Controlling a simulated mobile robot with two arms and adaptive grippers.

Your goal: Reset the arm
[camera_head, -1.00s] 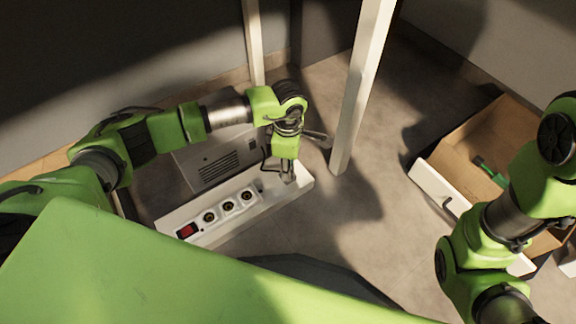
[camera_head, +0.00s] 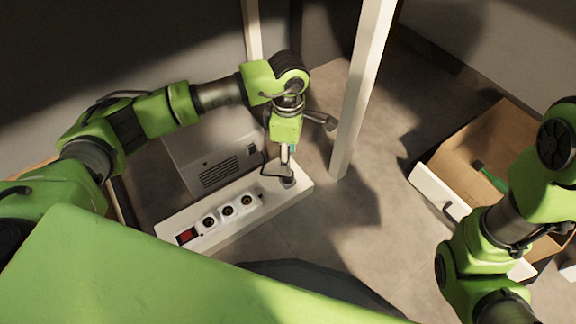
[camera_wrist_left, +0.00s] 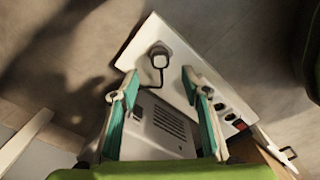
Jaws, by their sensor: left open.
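My left arm reaches in from the left in the head view. Its gripper (camera_head: 289,150) is open and points down over the right end of a white socket strip (camera_head: 268,206). In the left wrist view, the teal-padded fingers (camera_wrist_left: 160,88) stand apart with nothing gripped between them. A dark plug (camera_wrist_left: 159,53) with a cable stands in the end of the strip, beyond the fingertips and apart from them. The plug also shows in the head view (camera_head: 287,181), just below the gripper. My right arm shows at the right edge; its gripper is not visible.
A grey vented box (camera_head: 205,160) stands behind the strip, with several sockets and a red switch (camera_head: 187,236) on the strip. A white post (camera_head: 361,90) rises right of the gripper. An open carton (camera_head: 480,150) lies at the right with a green-handled item (camera_head: 490,177) inside.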

